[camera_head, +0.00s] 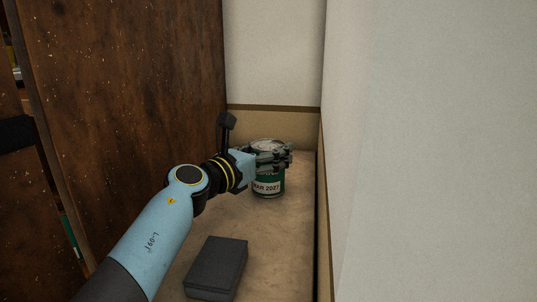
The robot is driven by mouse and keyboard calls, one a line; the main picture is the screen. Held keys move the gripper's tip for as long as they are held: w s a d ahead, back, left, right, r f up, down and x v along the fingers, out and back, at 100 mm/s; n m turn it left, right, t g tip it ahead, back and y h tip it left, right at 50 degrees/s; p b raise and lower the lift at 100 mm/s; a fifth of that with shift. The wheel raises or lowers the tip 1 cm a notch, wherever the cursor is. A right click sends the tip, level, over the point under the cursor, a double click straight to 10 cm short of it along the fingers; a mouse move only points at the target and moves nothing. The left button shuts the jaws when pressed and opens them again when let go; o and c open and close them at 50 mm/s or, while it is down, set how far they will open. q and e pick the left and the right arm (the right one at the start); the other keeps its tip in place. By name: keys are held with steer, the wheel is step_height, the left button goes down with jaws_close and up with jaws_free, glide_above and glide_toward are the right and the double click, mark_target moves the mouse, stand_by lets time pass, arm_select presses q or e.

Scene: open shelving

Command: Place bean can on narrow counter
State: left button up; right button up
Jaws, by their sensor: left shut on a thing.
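The bean can (267,188) is a green can with a silver top and a pale label reading "2027". It stands upright at the far end of the narrow counter (278,245), a tan surface between a dark wooden side and a pale wall. My left gripper (275,157) is shut on the can near its top, with its fingers across the upper front. The can's base seems to be on or just above the counter; I cannot tell which. Part of the can's upper side is hidden behind the fingers. My right gripper is not in view.
A dark grey box (216,268) lies on the near part of the counter, beside my left arm. The wooden panel (130,110) rises close on the left and the pale wall (430,150) on the right. The counter between the box and the can is clear.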

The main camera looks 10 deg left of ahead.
arm_select(q)
steer(key=shift+r, duration=0.1)
steer(key=o, duration=1.6)
steer(key=shift+f, duration=0.2)
steer(key=shift+s+r, duration=0.15)
steer(key=shift+r, duration=0.05)
steer(key=p+v, duration=0.1)
steer(key=v, duration=0.6)
steer(key=shift+s+a, duration=0.1)
steer(key=shift+s, duration=0.05)
